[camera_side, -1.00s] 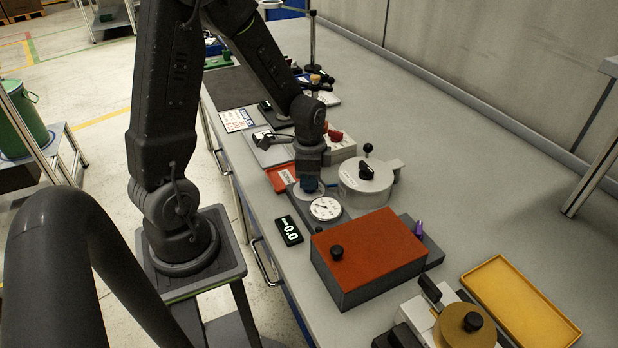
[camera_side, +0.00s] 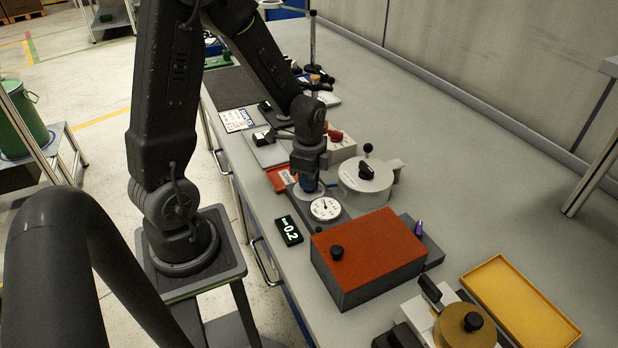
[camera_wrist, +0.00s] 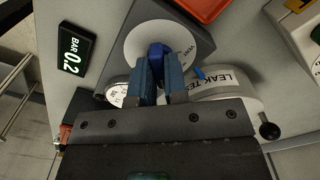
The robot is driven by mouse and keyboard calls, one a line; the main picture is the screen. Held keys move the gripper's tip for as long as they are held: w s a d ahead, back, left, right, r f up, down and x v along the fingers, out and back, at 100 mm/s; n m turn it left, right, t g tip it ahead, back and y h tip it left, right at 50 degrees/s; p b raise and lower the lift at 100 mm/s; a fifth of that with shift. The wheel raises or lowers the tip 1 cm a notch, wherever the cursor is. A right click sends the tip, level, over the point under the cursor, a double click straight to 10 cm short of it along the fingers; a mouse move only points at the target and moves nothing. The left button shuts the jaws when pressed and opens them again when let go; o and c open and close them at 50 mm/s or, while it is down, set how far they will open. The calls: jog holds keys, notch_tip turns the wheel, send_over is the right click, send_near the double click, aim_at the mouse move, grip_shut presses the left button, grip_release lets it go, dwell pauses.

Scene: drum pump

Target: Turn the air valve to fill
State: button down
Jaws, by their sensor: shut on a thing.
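The air valve is a round white plate (camera_wrist: 146,36) with a blue handle (camera_wrist: 155,52), on a grey base. Part of a label reading "VENT" shows at the plate's right; the rest of the lettering is hidden. My gripper (camera_wrist: 160,68) is shut on the blue handle, with one blue finger pad on each side. In the side view my gripper (camera_side: 309,186) points down at the valve and hides most of it. A round pressure gauge (camera_side: 326,209) sits just in front of it. A black display (camera_wrist: 73,52) reads "BAR 0.2".
A grey round leak-test pot (camera_side: 366,185) with a black knob stands right of my gripper. A red-topped box (camera_side: 369,247) and a yellow tray (camera_side: 520,303) lie nearer the camera. A red tray (camera_side: 281,179) is close behind the valve.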

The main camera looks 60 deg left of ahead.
jog(key=c, duration=1.2)
grip_release()
jog(key=shift+o, duration=0.2)
notch_tip(320, 180, up, 14)
